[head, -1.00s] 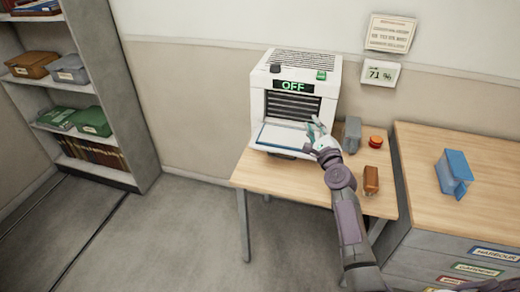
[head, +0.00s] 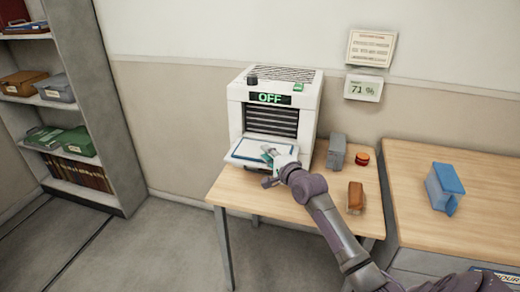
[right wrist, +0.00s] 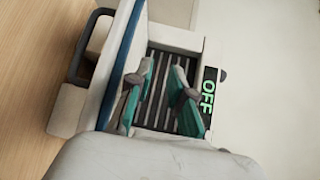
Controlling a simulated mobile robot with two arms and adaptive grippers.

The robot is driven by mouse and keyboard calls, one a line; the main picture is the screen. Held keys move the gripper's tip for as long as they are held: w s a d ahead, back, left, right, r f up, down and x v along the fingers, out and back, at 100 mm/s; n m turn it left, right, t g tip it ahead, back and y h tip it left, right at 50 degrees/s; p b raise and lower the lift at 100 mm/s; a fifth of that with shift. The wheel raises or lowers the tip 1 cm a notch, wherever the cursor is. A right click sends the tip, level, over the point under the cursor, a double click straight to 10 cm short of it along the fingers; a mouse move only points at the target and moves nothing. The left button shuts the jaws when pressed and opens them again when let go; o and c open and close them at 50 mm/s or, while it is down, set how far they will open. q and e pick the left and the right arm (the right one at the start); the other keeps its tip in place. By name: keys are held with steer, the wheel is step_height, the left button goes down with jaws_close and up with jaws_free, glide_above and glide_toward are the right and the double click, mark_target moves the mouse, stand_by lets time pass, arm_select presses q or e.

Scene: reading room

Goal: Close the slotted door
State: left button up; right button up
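A white box-shaped machine (head: 309,112) with a lit OFF display (head: 270,98) stands on a small wooden table. Its front door (head: 240,152) is folded down, lying about level with a pale blue-edged inner face, and dark slats (head: 270,122) show in the opening. In the right wrist view the door (right wrist: 118,65) has a dark handle (right wrist: 82,45) on its outer side. My right gripper (head: 268,153) is over the lowered door; its teal fingers (right wrist: 158,95) are apart with nothing between them. I cannot tell whether it touches the door. My left gripper is not in view.
A grey block (head: 337,150), a red round object (head: 362,158) and a brown block (head: 355,197) stand on the table right of my arm. A blue container (head: 444,186) is on the adjoining cabinet. Shelves stand at left; the floor between is clear.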

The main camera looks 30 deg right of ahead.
steer(key=w, duration=0.3)
steer(key=shift+w+d+f, duration=0.1)
steer(key=shift+w+f, duration=0.1)
steer(key=shift+w, duration=0.5)
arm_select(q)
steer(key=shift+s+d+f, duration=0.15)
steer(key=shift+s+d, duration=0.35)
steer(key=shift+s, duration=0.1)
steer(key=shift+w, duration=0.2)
arm_select(e)
steer(key=shift+c, duration=0.2)
steer(key=shift+c, duration=1.4)
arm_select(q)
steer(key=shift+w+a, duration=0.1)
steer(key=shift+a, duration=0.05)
arm_select(e)
jaws_close()
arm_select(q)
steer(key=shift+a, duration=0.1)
